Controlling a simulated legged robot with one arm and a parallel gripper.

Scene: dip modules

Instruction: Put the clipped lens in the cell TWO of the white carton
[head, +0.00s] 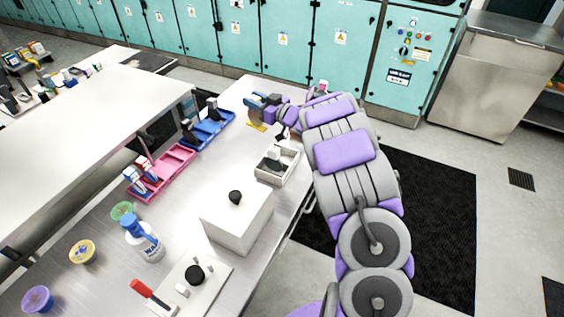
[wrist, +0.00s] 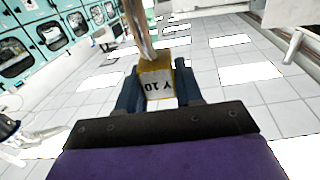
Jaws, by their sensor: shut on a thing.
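My gripper (head: 262,108) is at the far end of the bench, beyond the white carton. In the wrist view my gripper (wrist: 158,92) is shut on a yellow block with a white label (wrist: 158,88). The label looks like "Y 10", upside down. A long brownish metallic piece rises from the block. I cannot make out a lens on it. The white carton (head: 293,168) stands open near the bench's right edge. A whitish thing with a dark part (head: 274,155) is in it. Its cell marks are too small to read.
A blue tray (head: 216,129) and a pink tray (head: 179,164) hold upright modules left of the carton. A white box with a black knob (head: 229,219) stands nearer. A spray bottle (head: 146,244) and several small tubs line the left. The bench between the trays and carton is clear.

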